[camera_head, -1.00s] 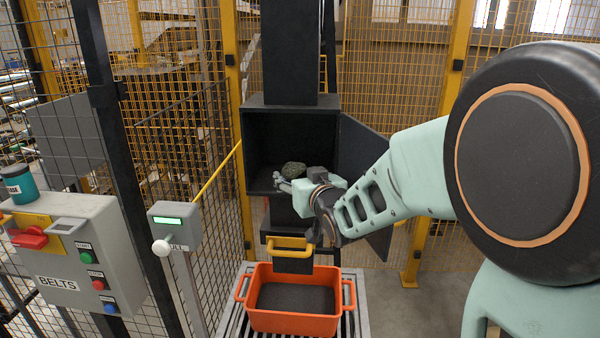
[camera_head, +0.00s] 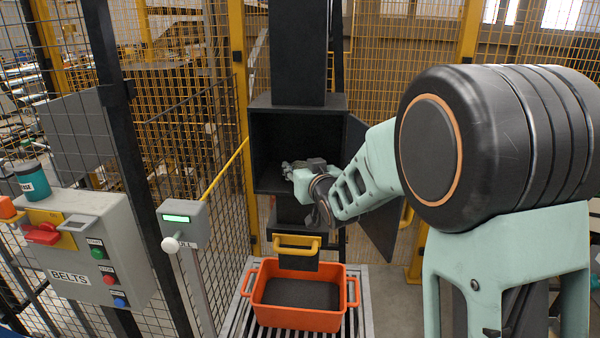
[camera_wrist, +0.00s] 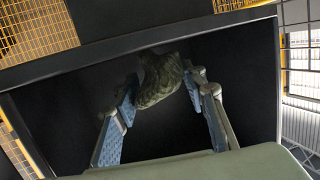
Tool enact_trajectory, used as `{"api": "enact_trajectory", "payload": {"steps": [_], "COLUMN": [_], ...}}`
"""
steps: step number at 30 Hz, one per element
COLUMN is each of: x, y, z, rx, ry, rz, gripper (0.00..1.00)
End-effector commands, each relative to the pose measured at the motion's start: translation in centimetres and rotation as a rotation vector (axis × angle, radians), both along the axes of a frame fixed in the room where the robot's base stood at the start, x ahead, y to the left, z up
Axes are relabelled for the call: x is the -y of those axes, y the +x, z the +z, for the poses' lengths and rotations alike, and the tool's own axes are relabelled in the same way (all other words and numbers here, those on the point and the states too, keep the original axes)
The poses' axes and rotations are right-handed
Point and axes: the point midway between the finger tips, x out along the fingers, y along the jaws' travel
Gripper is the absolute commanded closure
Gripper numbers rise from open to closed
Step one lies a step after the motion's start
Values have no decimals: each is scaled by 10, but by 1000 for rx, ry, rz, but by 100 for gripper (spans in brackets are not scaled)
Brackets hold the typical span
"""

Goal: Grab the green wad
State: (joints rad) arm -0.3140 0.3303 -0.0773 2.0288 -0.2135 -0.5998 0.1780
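The green wad (camera_wrist: 160,82) is a rough, mottled lump inside a dark open-fronted box (camera_head: 297,101). In the wrist view it lies ahead of and between the fingertips of my gripper (camera_wrist: 162,92). The fingers are spread, one on each side of it; the right fingertip looks very close to it, and I cannot tell whether it touches. In the head view my gripper (camera_head: 291,169) reaches into the box opening, and the wad cannot be made out clearly behind it.
The box's door (camera_head: 374,205) stands open on the right, beside my arm. Below are a yellow handle (camera_head: 297,241) and an orange bin (camera_head: 296,319) on a slatted stand. A grey control box (camera_head: 85,245) and mesh fencing stand to the left.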

Motion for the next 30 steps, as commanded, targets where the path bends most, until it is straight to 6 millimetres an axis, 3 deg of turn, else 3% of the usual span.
{"api": "enact_trajectory", "payload": {"steps": [6,14,27,30], "x": [0,0,0,0], "y": [0,0,0,0], "z": [1,4,83,94], "rx": [1,2,5,2], "ry": [0,1,2,2], "rz": [0,0,0,0], "gripper": [86,87,87,87]}}
